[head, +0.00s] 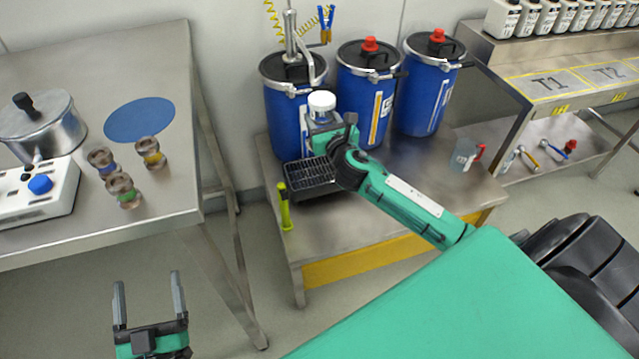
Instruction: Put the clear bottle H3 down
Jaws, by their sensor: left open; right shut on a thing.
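A clear bottle (321,118) with a white cap is upright at the low steel table (345,228), in front of the left blue drum. My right gripper (324,135) is shut on it, and the gripper and wrist hide its lower part. I cannot tell whether its base touches anything, and no H3 marking can be read. A black slatted tray (308,178) lies just below and in front of it. My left gripper (149,300) is open and empty over the floor at the lower left.
Blue drums (417,100) stand behind. A yellow-green tool (284,208) stands at the table's left edge, a clear jug (463,156) at its right. The left bench holds a pot (48,125) and several small jars (122,190). The low table's front is clear.

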